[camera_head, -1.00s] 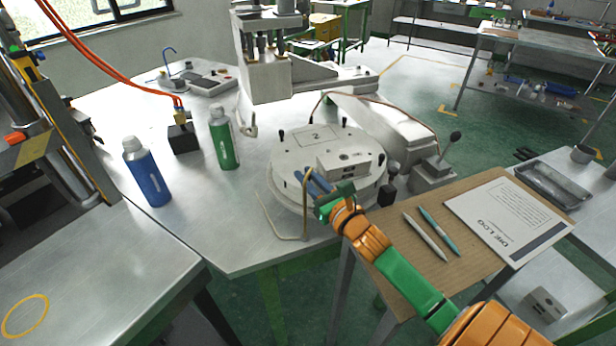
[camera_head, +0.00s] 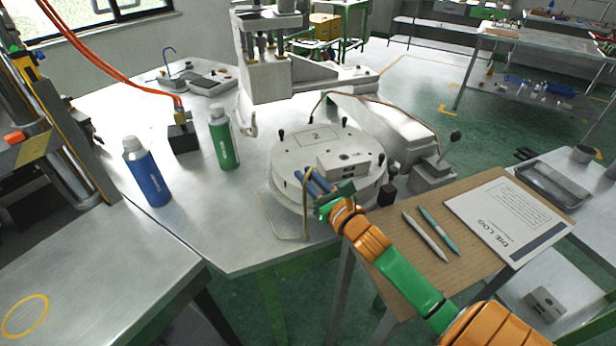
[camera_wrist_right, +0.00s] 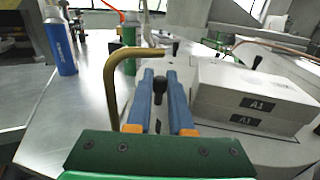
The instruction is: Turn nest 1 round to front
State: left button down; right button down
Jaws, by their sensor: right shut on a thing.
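The round grey turntable (camera_head: 285,167) stands on the bench, with upright black pegs around its rim. A plate marked 2 (camera_head: 318,136) lies on its far part; I see no nest marked 1. A pale block (camera_head: 343,162) sits on the near part; the wrist view shows the block (camera_wrist_right: 250,97) with A1 labels. My right gripper (camera_head: 316,183) is at the turntable's near edge, left of the block. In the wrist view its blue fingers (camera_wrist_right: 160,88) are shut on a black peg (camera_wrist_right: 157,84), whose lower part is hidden. My left gripper is not in view.
A bent brass rod (camera_head: 305,210) rises close beside my right gripper. A green bottle (camera_head: 223,140) and a blue bottle (camera_head: 147,172) stand left on the bench. The press (camera_head: 265,75) is behind the turntable. A board with pens and a log sheet (camera_head: 508,215) is right.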

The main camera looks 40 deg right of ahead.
aim_at(354, 170)
jog(key=shift+s+d+y, duration=0.1)
jog(key=shift+s+y, duration=0.05)
jog(key=shift+y, duration=0.15)
dwell(0.4)
